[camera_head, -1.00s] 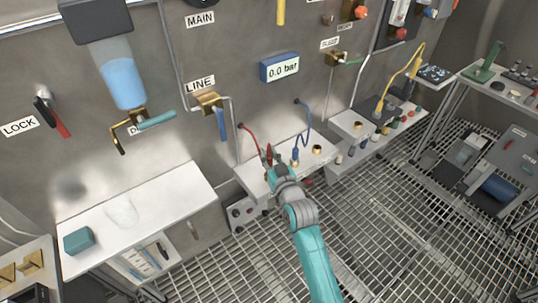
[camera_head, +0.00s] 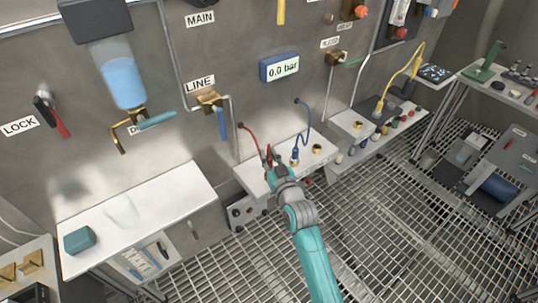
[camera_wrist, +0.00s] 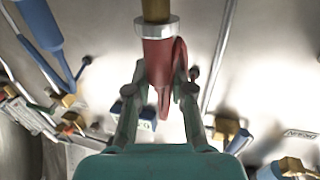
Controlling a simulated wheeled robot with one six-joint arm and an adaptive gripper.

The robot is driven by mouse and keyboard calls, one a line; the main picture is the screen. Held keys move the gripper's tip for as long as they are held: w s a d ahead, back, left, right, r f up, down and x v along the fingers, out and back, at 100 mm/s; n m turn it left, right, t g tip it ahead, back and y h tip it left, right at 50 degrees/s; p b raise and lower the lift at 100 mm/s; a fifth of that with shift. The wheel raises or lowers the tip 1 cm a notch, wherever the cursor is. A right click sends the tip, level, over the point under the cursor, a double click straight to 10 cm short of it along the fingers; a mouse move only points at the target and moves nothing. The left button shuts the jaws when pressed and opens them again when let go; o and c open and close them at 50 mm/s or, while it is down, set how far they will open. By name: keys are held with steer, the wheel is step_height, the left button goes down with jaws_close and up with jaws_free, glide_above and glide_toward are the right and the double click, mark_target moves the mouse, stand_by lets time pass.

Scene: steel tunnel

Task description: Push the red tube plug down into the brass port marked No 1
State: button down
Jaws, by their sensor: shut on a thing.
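My gripper (camera_head: 278,170) is shut on the red tube plug (camera_head: 268,153) over the left part of a white bench. In the wrist view the red plug (camera_wrist: 158,60) sits between the two fingers (camera_wrist: 158,95). A pale metal collar and a brass piece adjoin its far end. I cannot tell whether that brass piece is the port or part of the plug. A red tube (camera_head: 250,134) runs from the wall to the plug. The port marked No 1 and its label cannot be made out behind my gripper in the head view.
A blue plug (camera_head: 295,157) with a blue tube stands just right of my gripper. A bare brass port (camera_head: 317,149) is farther right on the white bench (camera_head: 325,139). A blue-handled line valve (camera_head: 210,103) and a pressure display (camera_head: 280,67) are on the wall behind.

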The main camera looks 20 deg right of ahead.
steer(key=shift+f, duration=1.25)
steer(key=c, duration=0.9)
jaws_free()
steer(key=shift+c, duration=0.2)
steer(key=shift+s+f, duration=0.1)
steer(key=shift+s, duration=0.15)
steer(key=s, duration=1.1)
steer(key=shift+s+d, duration=0.25)
steer(key=shift+d, duration=0.05)
